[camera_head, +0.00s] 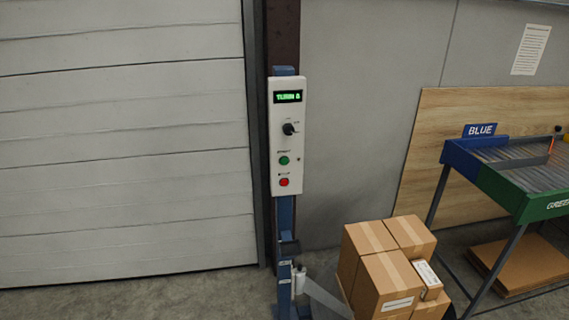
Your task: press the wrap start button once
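A white control box (287,205) is mounted on a blue post in the middle of the head view. At its top a small display (288,96) shows green text that looks like "TURN 8". Below it is a black rotary knob (289,129). Under the knob are a green button (284,160) and, lower, a red button (284,182). Small labels sit above both buttons; they are too blurred to read surely, though the upper one resembles "START". Neither of my grippers shows in the head view.
Stacked cardboard boxes (390,276) stand at the lower right of the post. Further right is a roller table (528,180) with BLUE and GREEN signs. A white panelled door (125,150) fills the left. Bare floor (130,295) lies at the lower left.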

